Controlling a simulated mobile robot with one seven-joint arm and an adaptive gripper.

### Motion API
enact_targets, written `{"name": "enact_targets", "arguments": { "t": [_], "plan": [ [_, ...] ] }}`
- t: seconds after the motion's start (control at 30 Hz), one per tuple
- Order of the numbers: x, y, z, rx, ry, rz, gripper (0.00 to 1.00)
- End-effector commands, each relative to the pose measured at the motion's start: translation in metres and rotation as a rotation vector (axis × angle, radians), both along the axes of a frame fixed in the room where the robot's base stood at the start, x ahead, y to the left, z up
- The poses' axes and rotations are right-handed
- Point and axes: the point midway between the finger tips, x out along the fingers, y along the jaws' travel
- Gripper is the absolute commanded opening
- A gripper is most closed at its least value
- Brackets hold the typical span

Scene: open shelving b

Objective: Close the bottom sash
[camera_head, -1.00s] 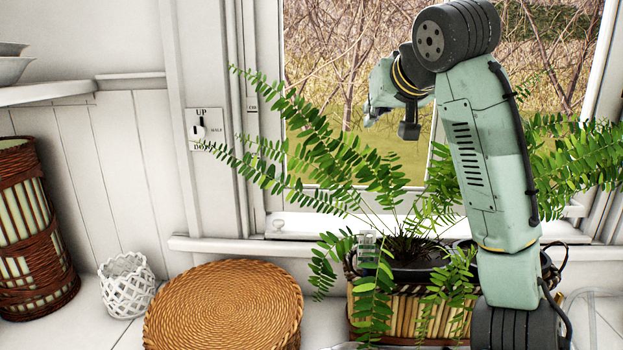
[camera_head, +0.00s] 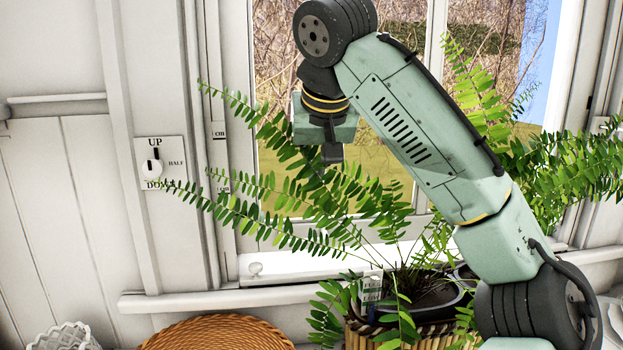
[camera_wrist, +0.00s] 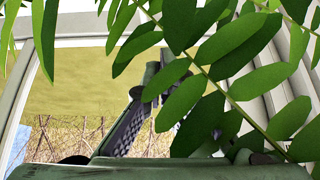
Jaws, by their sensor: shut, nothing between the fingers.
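The window's white frame (camera_head: 430,60) stands behind the plant in the head view, with dry branches and grass seen through the glass. My gripper (camera_wrist: 150,85) is shut and empty, partly covered by fern leaves in the wrist view. I see no contact with the window.
A fern (camera_head: 345,200) spreads across the window and around my arm. Its basket planter (camera_head: 400,335) stands below, with a small lettered tag (camera_head: 371,290). A wall plate marked UP, HALF and DOWN (camera_head: 175,150) is on the left. A round woven lid (camera_head: 215,335) lies front left.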

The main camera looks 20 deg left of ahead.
Motion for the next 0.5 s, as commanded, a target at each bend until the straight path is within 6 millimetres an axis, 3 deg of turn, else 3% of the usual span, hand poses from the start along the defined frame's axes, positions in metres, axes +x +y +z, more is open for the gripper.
{"name": "enact_targets", "arguments": {
  "t": [0.37, 0.5],
  "plan": [
    [0.041, 0.017, -0.065, -0.001, 0.001, 0.001, 0.00],
    [0.035, 0.015, -0.086, -0.001, -0.002, 0.002, 0.00]
  ]
}}
